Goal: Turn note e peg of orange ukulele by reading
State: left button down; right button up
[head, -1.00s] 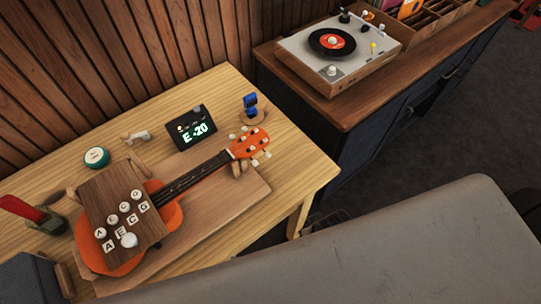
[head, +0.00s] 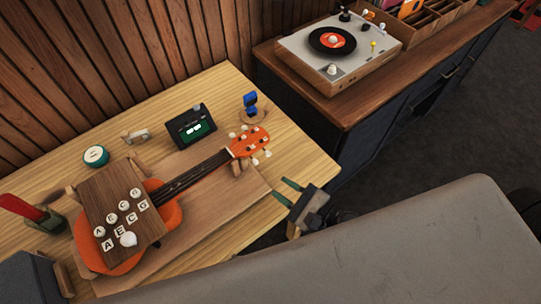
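The orange ukulele (head: 168,215) lies on a wooden board on the table, its neck pointing up and right. Its orange headstock (head: 246,143) bears several white pegs (head: 267,153). Which one is the E peg cannot be read there. A black tuner (head: 190,128) behind the neck shows green dashes instead of a note. A brown panel (head: 108,192) with white buttons and A, E, C, G labels covers part of the body. My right gripper (head: 280,189) has two green fingers spread apart, empty, at the table's right edge, below and right of the headstock.
A blue item on a round wooden stand (head: 250,108) is behind the headstock. A teal round tin (head: 96,156) and a red object in a green holder (head: 42,214) are at left. A turntable (head: 338,50) sits on the cabinet. A grey surface (head: 400,240) fills the lower right.

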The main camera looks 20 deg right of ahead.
aim_at(268, 154)
jog(key=d+f+m+h, duration=0.1)
jog(key=m, duration=0.1)
jog(key=d+f+m+t+h, duration=0.1)
jog(key=m, duration=0.2)
jog(key=w+d+f+m+h, duration=0.1)
jog(key=m, duration=0.1)
jog(key=shift+d+m+t+h, duration=0.25)
jog(key=shift+m+t+h, duration=0.05)
jog(key=shift+t+h, duration=0.1)
jog(key=shift+w+d, duration=0.1)
jog(key=shift+w, duration=0.1)
jog(key=p+x, duration=0.2)
jog(key=x, duration=0.7)
jog(key=shift+w+p, duration=0.15)
jog(key=shift+p, duration=0.15)
jog(key=shift+w, duration=0.65)
jog(key=shift+c, duration=0.4)
grip_shut()
